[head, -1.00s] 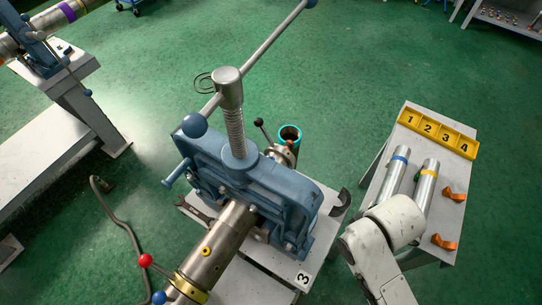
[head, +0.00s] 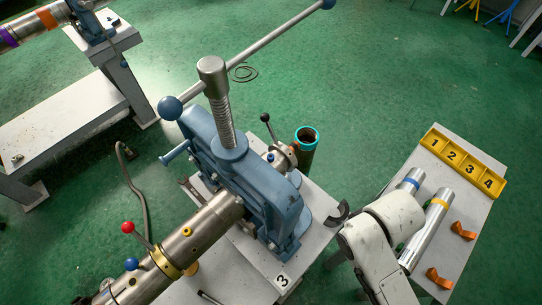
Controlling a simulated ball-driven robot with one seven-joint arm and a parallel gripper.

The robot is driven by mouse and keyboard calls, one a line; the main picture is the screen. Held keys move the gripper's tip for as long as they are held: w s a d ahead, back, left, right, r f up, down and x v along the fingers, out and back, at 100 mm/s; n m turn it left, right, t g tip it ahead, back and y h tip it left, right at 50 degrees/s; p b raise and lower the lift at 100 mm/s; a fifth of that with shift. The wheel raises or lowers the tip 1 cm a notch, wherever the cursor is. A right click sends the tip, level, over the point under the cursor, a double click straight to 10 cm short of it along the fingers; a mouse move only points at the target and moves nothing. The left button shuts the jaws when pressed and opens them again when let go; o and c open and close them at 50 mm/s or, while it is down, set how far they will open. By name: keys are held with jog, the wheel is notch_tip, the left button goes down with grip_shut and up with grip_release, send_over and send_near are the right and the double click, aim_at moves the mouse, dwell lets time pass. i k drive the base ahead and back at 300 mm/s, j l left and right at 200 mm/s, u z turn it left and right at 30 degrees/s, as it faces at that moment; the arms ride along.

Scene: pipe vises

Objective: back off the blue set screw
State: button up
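A small blue-headed piece (head: 270,157) shows on the metal collar behind the vise; it may be the blue set screw, but it is too small to be sure. A steel pipe (head: 208,222) runs through the blue vise (head: 255,185) toward the lower left. Near its yellow ring (head: 166,263) are a lever with a red ball (head: 128,227) and a blue ball (head: 131,264). My pale arm shows at lower right, in front of the side table. My gripper is out of view, so its state is not shown.
The vise stands on a grey bench marked 3 (head: 283,280), with a long slanted handle (head: 275,38) rising above it. A side table holds a yellow numbered tray (head: 463,161), two steel tubes and orange pieces. A hose (head: 137,190) lies left on the green floor.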

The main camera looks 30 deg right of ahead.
aim_at(270, 157)
jog(key=l, duration=0.15)
jog(key=k+l+z, duration=0.1)
jog(key=l+z, duration=0.4)
jog(key=l, duration=0.8)
